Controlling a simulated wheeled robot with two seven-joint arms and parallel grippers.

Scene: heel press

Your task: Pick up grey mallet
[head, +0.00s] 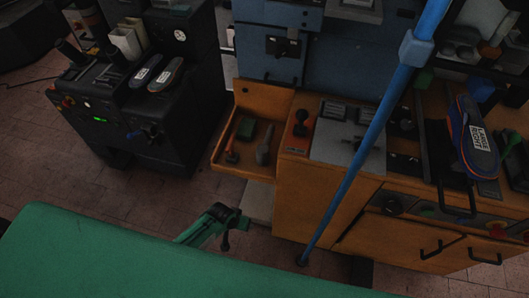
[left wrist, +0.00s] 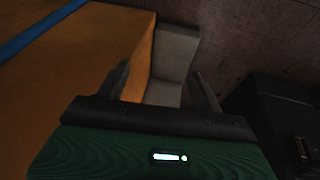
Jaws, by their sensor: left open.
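The grey mallet (head: 264,153) lies in the orange side tray (head: 243,169) of the orange cabinet in the head view. My left gripper (head: 235,226) is below and in front of the tray, apart from the mallet. In the left wrist view its fingers (left wrist: 160,72) are spread with nothing between them. The mallet does not show in the left wrist view. My right gripper is not in view.
A grey block (left wrist: 174,52) stands on the floor beside the orange cabinet (head: 310,210). A blue pole (head: 366,152) slants across the cabinet front. A black machine (head: 150,120) with insoles on top stands left. Tiled floor (head: 110,185) lies open between them.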

